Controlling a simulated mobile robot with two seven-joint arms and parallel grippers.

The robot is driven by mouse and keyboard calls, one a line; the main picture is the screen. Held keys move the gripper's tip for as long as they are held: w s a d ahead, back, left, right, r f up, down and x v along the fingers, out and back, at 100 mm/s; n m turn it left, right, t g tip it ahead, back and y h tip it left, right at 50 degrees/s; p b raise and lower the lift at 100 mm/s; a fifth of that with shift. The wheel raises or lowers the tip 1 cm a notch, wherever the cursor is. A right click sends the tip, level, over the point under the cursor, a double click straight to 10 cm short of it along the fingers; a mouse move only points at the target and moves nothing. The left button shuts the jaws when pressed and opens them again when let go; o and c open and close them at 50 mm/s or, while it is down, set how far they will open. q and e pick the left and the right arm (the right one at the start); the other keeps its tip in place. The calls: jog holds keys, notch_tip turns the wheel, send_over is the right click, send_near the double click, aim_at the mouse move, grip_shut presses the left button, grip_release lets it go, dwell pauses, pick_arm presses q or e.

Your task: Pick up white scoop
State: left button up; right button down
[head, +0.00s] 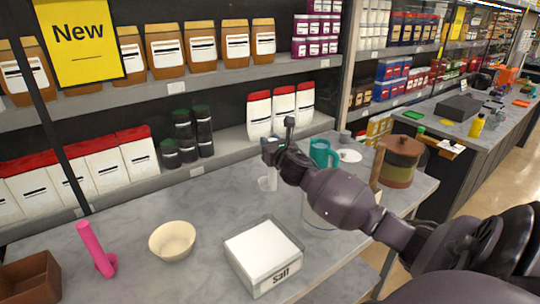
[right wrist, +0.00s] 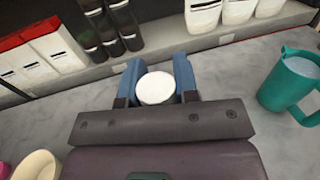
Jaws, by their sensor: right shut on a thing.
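The white scoop shows as a white round end (right wrist: 156,88) between the blue fingers of my right gripper (right wrist: 158,80) in the right wrist view. The fingers are closed on its sides. In the head view my right gripper (head: 274,152) is over the back of the grey counter, and a white part of the scoop (head: 268,183) shows below it. The arm hides some of it, and I cannot tell whether it touches the counter. My left gripper is not in view.
A salt container (head: 262,252), a cream bowl (head: 172,240), a pink object (head: 97,252) and a brown box (head: 30,280) stand at the front and left. A teal pitcher (head: 322,153) and a brown pot (head: 400,165) stand right. Stocked shelves (head: 200,180) line the back.

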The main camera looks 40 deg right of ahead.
notch_tip(320, 180, up, 14)
jog(key=shift+r+p, duration=0.15)
jog(key=shift+p, duration=0.15)
dwell(0.5)
